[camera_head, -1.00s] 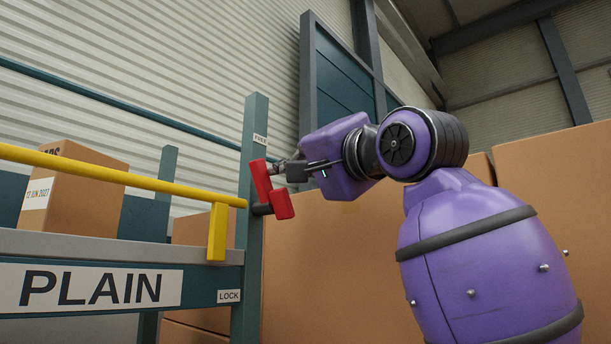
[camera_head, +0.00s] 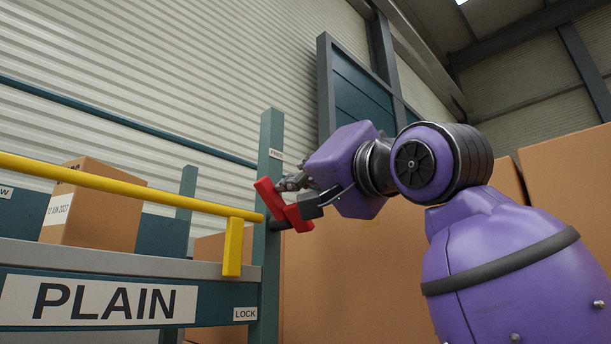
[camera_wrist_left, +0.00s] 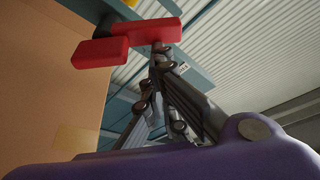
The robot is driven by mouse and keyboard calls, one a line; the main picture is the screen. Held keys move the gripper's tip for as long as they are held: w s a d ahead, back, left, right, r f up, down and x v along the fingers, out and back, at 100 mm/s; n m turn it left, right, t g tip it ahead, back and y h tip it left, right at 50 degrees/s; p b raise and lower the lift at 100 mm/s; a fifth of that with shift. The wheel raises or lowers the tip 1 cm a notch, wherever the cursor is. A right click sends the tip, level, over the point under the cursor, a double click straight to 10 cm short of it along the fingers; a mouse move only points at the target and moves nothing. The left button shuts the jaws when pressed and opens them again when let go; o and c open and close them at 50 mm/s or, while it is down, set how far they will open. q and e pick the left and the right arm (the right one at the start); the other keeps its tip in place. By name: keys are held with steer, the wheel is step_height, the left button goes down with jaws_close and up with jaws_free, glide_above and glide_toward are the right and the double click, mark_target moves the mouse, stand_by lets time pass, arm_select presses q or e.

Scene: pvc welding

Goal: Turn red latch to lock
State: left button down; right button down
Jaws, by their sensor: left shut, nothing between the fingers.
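The red latch (camera_head: 268,196) is on the teal post (camera_head: 270,270) in the head view, at the end of the yellow bar (camera_head: 140,185). Its long arm tilts up to the left, and a shorter red block sits on its right side. My left gripper (camera_head: 290,184) is shut and empty, with its fingertips against or very close to the latch from the right; contact is not certain. The wrist view shows the latch (camera_wrist_left: 150,34) just beyond the fingertips (camera_wrist_left: 161,50). My right gripper is not in view.
A PLAIN sign (camera_head: 100,302) is on the shelf edge. A cardboard box (camera_head: 95,215) stands behind the yellow bar. Large cardboard boxes (camera_head: 350,280) stand behind my arm.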

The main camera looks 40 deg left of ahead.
arm_select(q)
steer(key=shift+s+a, duration=0.1)
steer(key=shift+a, duration=0.05)
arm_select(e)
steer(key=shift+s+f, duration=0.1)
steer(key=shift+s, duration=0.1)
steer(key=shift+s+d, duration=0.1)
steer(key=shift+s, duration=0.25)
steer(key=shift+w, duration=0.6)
